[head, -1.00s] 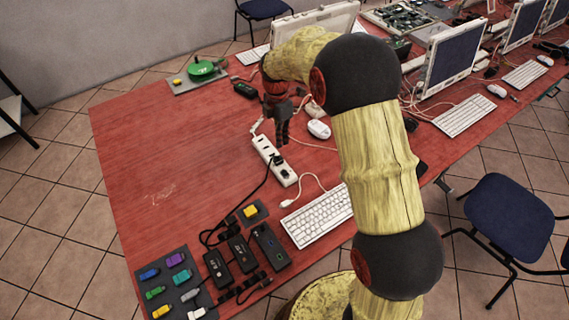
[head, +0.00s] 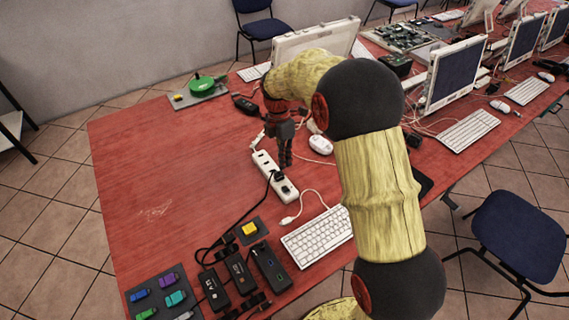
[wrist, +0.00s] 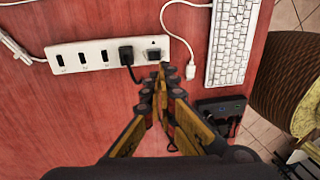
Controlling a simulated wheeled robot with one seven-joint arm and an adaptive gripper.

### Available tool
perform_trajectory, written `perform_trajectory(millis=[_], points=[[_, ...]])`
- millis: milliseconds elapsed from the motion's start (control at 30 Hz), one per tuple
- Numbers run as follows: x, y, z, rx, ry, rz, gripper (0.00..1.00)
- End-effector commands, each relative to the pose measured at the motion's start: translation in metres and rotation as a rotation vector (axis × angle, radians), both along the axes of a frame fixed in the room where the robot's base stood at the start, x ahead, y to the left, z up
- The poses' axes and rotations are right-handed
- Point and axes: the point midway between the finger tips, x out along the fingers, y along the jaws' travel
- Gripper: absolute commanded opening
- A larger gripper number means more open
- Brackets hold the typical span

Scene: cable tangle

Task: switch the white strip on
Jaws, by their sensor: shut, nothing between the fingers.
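The white strip (head: 262,160) lies on the red table, angled away from me. The wrist view shows the strip (wrist: 70,48) with a row of dark slots, a black plug (wrist: 127,55) in it and a dark square switch (wrist: 154,55) near its right end. I cannot tell from these frames which way the switch is set. My gripper (head: 287,164) is shut and empty, pointing down over the strip's switch end. In the wrist view its fingertips (wrist: 166,72) appear just below the switch; whether they touch the strip is unclear.
A white cable plug (wrist: 191,70) and white keyboard (head: 318,237) lie right of the strip. A white mouse (head: 320,145) is beyond my gripper. Black adapters (head: 240,272) and a yellow-button box (head: 250,230) stand nearer.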

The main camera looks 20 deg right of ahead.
Motion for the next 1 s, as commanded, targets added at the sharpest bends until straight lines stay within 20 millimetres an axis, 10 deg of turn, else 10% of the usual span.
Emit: perform_trajectory(millis=[500, 1000], points=[[-0.015, -0.005, -0.097, 0.0, 0.002, 0.0, 0.0], [-0.017, -0.005, -0.11, 0.0, 0.001, 0.0, 0.0]])
